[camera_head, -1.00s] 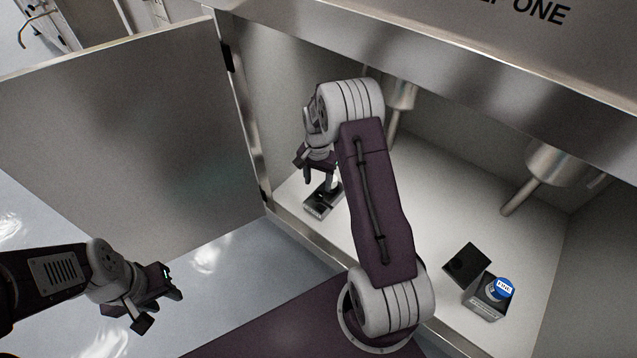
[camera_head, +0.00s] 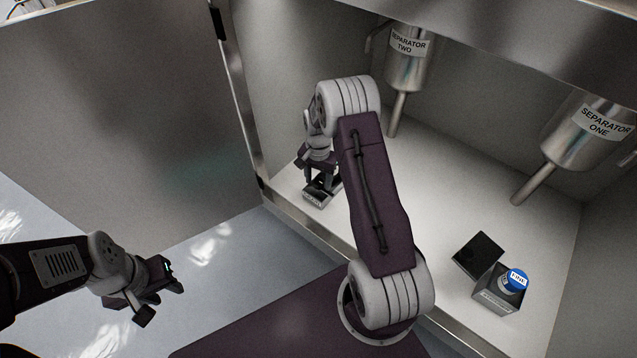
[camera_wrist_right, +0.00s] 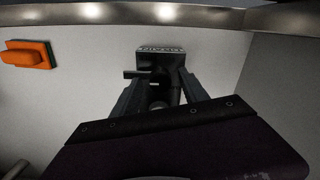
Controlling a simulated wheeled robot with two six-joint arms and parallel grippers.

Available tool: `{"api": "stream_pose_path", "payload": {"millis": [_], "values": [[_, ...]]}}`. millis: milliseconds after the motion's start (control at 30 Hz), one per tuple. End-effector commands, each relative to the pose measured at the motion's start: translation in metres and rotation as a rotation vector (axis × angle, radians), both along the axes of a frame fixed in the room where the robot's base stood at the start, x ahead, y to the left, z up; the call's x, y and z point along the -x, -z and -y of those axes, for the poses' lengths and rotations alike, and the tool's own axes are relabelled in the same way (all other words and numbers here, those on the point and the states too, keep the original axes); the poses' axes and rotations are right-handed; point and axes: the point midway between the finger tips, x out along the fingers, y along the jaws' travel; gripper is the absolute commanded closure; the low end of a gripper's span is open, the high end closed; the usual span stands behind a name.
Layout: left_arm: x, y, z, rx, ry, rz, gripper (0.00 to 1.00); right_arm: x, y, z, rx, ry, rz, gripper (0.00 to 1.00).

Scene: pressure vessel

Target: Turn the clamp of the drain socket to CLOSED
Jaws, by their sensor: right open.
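A small dark socket block (camera_head: 320,192) with a pale label plate stands on the cabinet floor, partly hidden by my right gripper. In the right wrist view, the dark socket fitting (camera_wrist_right: 160,65) has a short lever (camera_wrist_right: 136,74) sticking out to the left. My right gripper (camera_head: 318,180) points down at this block. Its two fingers (camera_wrist_right: 160,95) are open on either side of the fitting; I cannot tell whether they touch it. My left gripper (camera_head: 160,280) is open and empty, outside the cabinet.
Separator two (camera_head: 408,65) and separator one (camera_head: 590,130) hang above with pipes pointing down. A block with a blue FINE cap (camera_head: 517,279) and a black plate (camera_head: 479,254) are at the right. An orange-green object (camera_wrist_right: 28,55) lies left in the wrist view. The cabinet door (camera_head: 120,110) stands open.

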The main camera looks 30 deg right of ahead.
Motion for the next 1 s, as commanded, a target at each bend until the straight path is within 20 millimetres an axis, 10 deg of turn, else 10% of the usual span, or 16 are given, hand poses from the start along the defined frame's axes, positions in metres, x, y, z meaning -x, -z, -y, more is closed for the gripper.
{"api": "stream_pose_path", "payload": {"millis": [100,267,1000], "values": [[0.0,-0.001,0.0,0.0,0.0,0.0,0.64,0.0,-0.002,0.0,0.0,0.0,0.0,0.54],[0.0,-0.001,0.0,0.0,0.0,0.0,0.64,0.0,-0.002,0.0,0.0,0.0,0.0,0.98],[0.0,-0.058,0.0,0.0,0.0,0.0,0.64,0.001,-0.008,0.0,-0.001,-0.331,-0.002,1.0]]}}
